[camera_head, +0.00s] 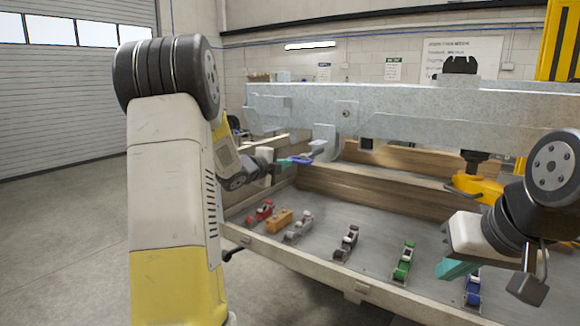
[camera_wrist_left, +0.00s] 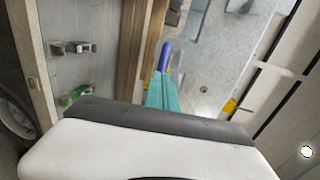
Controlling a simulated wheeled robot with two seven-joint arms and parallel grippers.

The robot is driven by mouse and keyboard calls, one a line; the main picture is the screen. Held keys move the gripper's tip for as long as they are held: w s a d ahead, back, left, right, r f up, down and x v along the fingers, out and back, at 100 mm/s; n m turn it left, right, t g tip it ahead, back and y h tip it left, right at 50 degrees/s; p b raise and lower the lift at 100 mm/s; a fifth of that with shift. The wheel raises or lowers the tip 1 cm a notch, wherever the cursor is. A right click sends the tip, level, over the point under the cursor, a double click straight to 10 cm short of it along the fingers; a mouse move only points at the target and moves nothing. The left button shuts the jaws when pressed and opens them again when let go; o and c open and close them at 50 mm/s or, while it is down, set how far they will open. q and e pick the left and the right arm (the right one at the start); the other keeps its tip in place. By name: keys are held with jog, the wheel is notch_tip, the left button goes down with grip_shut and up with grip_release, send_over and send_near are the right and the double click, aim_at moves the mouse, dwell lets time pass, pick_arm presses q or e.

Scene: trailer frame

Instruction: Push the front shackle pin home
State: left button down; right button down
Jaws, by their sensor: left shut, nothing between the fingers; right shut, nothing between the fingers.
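My left gripper (camera_head: 287,162), with teal fingers, is shut and reaches under the left end of the grey frame rail, close to a grey hanger bracket (camera_head: 320,148). A slim blue piece (camera_head: 302,160) lies right at its fingertips, against or just in front of the bracket. The blue piece (camera_wrist_left: 165,54) also shows in the left wrist view, beyond the teal fingers (camera_wrist_left: 161,91). It may be the front shackle pin; its depth in the bracket cannot be seen. My right gripper (camera_head: 456,268) is shut and empty above the tray's right part.
The galvanised frame rail (camera_head: 400,108) runs across above wooden beams (camera_head: 375,188). The metal tray (camera_head: 330,215) below holds several coloured clamp-like tools, including a red one (camera_head: 262,211) and a green one (camera_head: 404,262), and a wooden block (camera_head: 279,220). A yellow jack (camera_head: 480,187) stands right.

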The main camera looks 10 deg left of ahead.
aim_at(304, 157)
pick_arm(q)
jog(key=x, duration=0.3)
jog(key=shift+w+d+f, duration=0.1)
jog(key=shift+w, duration=0.2)
jog(key=x, duration=0.4)
jog(key=r+x, duration=0.1)
jog(key=x, duration=0.2)
jog(key=shift+d, duration=0.1)
jog(key=shift+w+d+r, duration=0.1)
jog(key=shift+w, duration=0.25)
jog(key=shift+r, duration=0.15)
